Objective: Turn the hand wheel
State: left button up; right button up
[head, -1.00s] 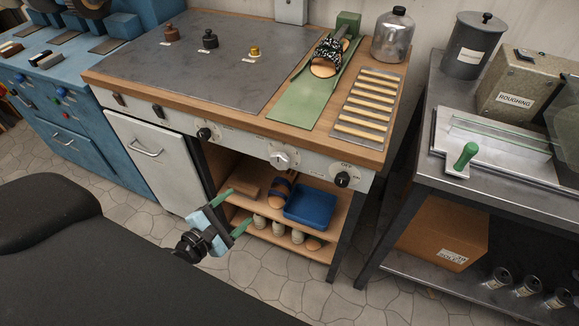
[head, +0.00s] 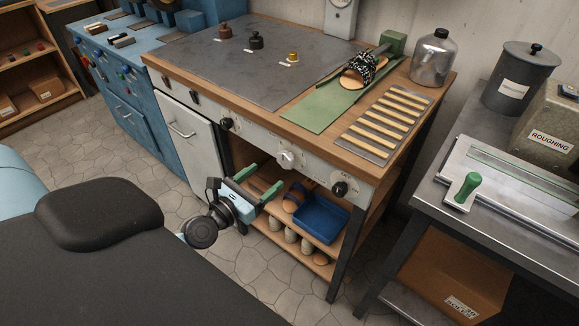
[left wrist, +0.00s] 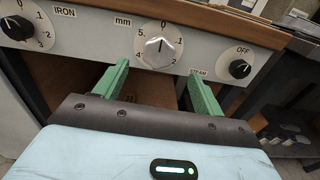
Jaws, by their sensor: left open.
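No part is labelled as a hand wheel. The front panel of the wooden bench carries a silver knob (head: 287,159) in the middle, and in the left wrist view this knob (left wrist: 159,51) sits on a round white dial marked "mm" with numbers around it. My left gripper (head: 268,174) has green fingers and is open and empty, in front of the panel and below the silver knob. In the left wrist view its fingers (left wrist: 158,72) point at the panel, one on each side below the knob, apart from it. My right gripper is not in view.
A black knob marked "IRON" (left wrist: 17,28) is left of the dial, and a black "OFF" knob (left wrist: 240,69) is right. Below are shelves with a blue tray (head: 320,228) and sandal forms. A grey bench with a green-handled tool (head: 466,187) stands right. Tiled floor is open at left.

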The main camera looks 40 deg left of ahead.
aim_at(283, 160)
pick_arm(q)
jog(key=shift+w+r, duration=0.1)
jog(key=shift+w+a, duration=0.1)
jog(key=w, duration=0.6)
jog(key=shift+d+p, duration=0.25)
jog(key=shift+p, duration=0.05)
jog(key=shift+w+d, duration=0.1)
jog(key=shift+w, duration=0.7)
